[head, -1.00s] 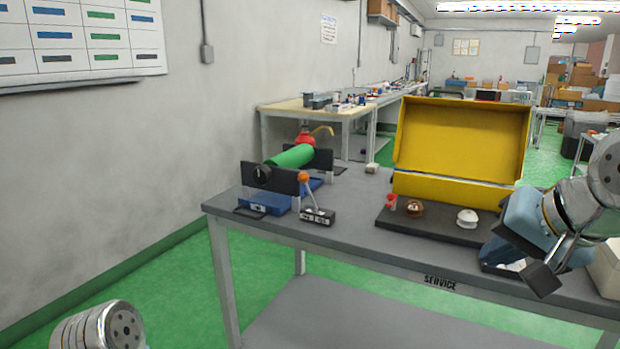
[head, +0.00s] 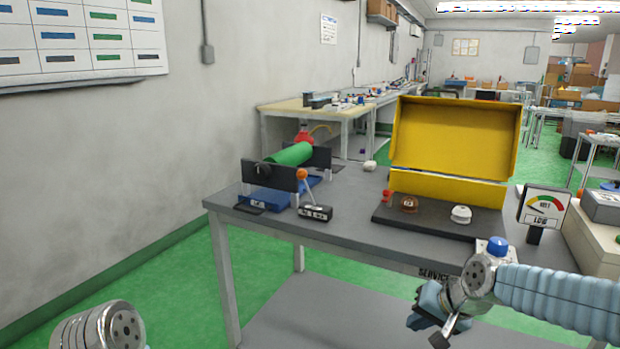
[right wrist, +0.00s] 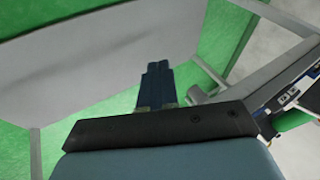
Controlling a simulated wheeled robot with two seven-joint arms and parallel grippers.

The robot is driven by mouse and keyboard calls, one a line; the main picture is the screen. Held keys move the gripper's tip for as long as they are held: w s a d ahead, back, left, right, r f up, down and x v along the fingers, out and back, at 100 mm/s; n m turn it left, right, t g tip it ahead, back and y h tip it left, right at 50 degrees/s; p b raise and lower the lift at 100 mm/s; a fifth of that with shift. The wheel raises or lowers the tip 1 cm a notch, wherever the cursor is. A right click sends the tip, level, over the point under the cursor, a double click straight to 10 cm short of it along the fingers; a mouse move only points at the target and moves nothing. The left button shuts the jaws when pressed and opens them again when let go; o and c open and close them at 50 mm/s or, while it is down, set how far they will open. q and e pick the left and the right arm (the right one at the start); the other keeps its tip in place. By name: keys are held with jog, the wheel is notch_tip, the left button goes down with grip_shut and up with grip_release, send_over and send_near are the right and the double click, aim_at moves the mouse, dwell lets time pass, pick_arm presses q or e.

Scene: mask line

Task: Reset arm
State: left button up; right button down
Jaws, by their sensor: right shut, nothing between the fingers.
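My right arm comes in from the right in the head view. My right gripper (head: 438,332) is in front of the grey table's (head: 345,235) front edge, apart from everything on it. It is shut and empty. In the right wrist view its fingers (right wrist: 155,82) are together, with a grey surface and green floor beyond. Of my left arm only a metallic link shows at the bottom left of the head view; the left gripper is not in view.
The table holds a green cylinder (head: 290,154) in a black stand, a small lever box (head: 316,213), an open yellow case (head: 452,140), a black board (head: 425,222) with small parts, and a dial gauge (head: 544,208). Green floor (head: 150,290) is clear at left.

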jog(key=s+a+f+n+g, duration=0.15)
jog(key=a+f, duration=0.25)
jog(key=f, duration=1.1)
jog(key=s+a+f+g, duration=0.1)
jog(key=s+a+f, duration=0.2)
jog(key=s+f, duration=0.6)
jog(key=s+a+f+n+g, duration=0.1)
jog(key=s+a+f, duration=0.3)
jog(key=s+f, duration=0.5)
notch_tip(320, 180, down, 4)
jog(key=shift+s+f+g+y, duration=0.1)
jog(key=shift+s+g+y, duration=0.2)
jog(key=shift+g, duration=0.35)
